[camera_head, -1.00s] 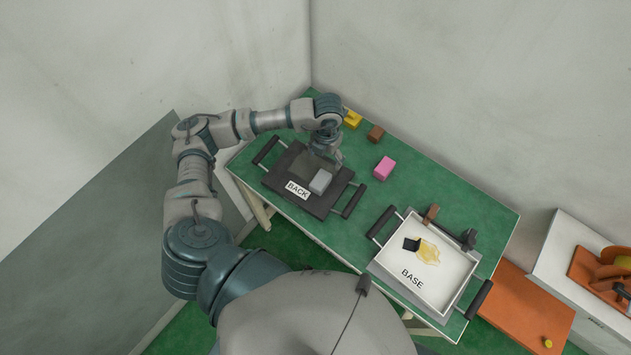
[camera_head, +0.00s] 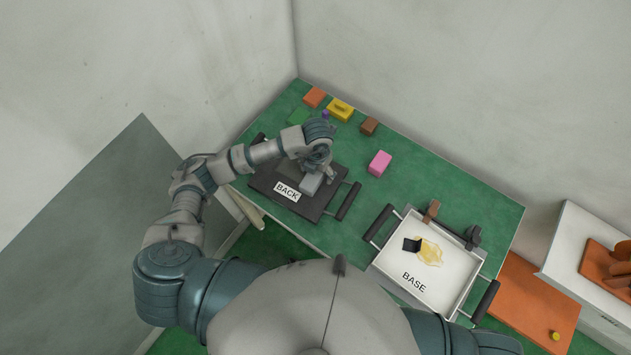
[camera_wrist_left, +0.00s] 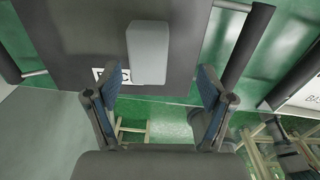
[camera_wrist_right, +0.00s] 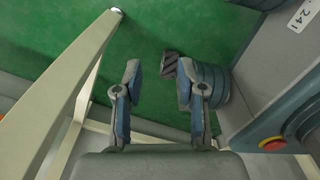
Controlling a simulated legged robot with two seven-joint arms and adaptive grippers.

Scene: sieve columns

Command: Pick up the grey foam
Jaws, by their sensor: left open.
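The grey foam (camera_head: 311,183) is a light grey block lying on the dark tray marked BACK (camera_head: 325,207). In the left wrist view the foam (camera_wrist_left: 148,52) lies ahead of the fingers, roughly midway between them. My left gripper (camera_head: 318,172) is over the tray, close to the foam, and partly covers it in the head view. In the left wrist view my left gripper (camera_wrist_left: 160,92) is open with nothing between its fingers. My right gripper (camera_wrist_right: 157,80) is open and empty, low beside the pale table legs; it is out of the head view.
A pink block (camera_head: 379,163), a brown block (camera_head: 369,125), a yellow block (camera_head: 341,109) and an orange block (camera_head: 314,97) stand on the green table (camera_head: 455,190). A white BASE tray (camera_head: 396,276) holds a black piece and a yellow patch. Tray handles (camera_head: 348,201) stick out beside the foam.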

